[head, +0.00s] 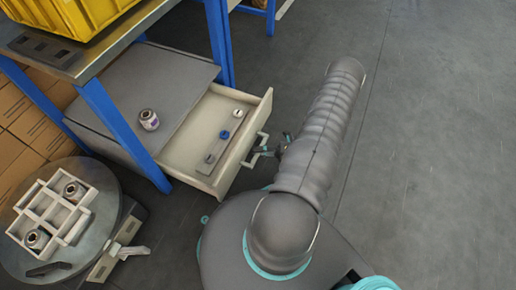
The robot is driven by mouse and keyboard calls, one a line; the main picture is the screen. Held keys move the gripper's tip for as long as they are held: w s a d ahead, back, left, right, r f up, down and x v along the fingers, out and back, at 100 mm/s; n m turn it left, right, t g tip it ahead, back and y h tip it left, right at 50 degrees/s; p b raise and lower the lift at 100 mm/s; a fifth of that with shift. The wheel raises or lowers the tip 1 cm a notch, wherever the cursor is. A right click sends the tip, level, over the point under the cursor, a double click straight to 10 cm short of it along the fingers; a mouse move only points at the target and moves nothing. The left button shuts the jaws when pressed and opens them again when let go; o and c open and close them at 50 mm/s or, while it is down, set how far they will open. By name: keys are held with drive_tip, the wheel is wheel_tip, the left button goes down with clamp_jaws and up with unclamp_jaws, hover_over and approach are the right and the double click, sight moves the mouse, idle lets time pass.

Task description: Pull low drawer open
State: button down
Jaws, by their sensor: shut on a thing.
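The low drawer (185,158) stands partly out of the grey cabinet (150,75) under the workbench. Its pale front carries a bar handle (261,141) on the outer face. Inside the drawer lies a grey strip (221,142) with a few small round parts, one of them blue. My gripper (268,150) is at the handle, shut on it. My arm hides part of the gripper, and the exact finger contact is too small to see.
A blue-legged workbench (105,105) with a yellow crate (75,15) stands over the cabinet. A small metal part (149,119) sits on the cabinet top. A round table (97,235) with a white divided tray (50,190) is at lower left. Open floor (440,150) lies right.

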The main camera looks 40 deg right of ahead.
idle(0.3)
drive_tip(key=c, duration=1.1)
unclamp_jaws()
drive_tip(key=shift+s, duration=0.1)
drive_tip(key=v, duration=1.2)
